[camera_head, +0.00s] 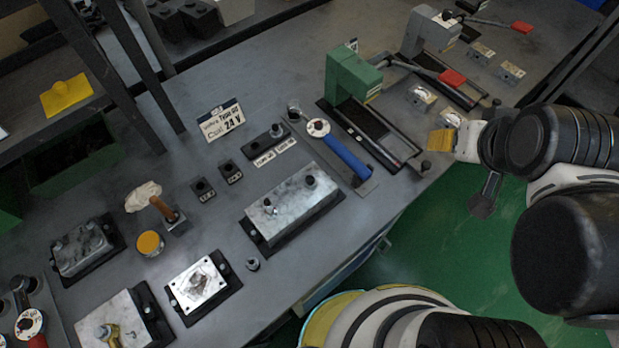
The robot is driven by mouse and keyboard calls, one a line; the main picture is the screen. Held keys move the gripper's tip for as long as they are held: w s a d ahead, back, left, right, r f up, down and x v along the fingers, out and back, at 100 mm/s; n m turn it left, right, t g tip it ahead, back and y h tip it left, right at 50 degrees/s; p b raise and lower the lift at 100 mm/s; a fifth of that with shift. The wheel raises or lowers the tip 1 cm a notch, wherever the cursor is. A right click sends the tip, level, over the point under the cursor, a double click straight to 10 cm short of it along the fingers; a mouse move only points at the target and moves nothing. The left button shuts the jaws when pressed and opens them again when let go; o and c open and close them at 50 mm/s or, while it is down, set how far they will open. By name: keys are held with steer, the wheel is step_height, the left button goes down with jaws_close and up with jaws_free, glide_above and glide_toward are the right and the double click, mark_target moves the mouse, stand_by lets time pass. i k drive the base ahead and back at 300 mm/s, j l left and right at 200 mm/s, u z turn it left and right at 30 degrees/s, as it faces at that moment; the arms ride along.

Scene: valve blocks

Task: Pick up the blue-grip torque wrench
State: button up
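The blue-grip torque wrench (346,157) lies on the grey bench near the middle of the view. Its round whitish dial head (318,127) points to the upper left, and its blue grip runs down to the right. My gripper (461,146) is at the right, at the end of my black and white arm near the bench's right edge. It is well apart from the wrench. I see nothing held in it, but its fingers are not clear enough to tell whether they are open or shut.
A green vise-like block (352,73) with a red-handled lever (452,77) stands just beyond the wrench. A marbled valve block (290,205) on a dark base lies in front. A sign (221,122) reads 24 V. Bare bench (270,75) lies behind.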

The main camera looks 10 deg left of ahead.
mark_target(295, 111)
steer(key=i+l+u, duration=0.15)
steer(key=u, duration=0.2)
steer(key=i+l+u, duration=0.1)
steer(key=l+u, duration=0.25)
steer(key=i+l+u, duration=0.1)
steer(key=l+u, duration=0.25)
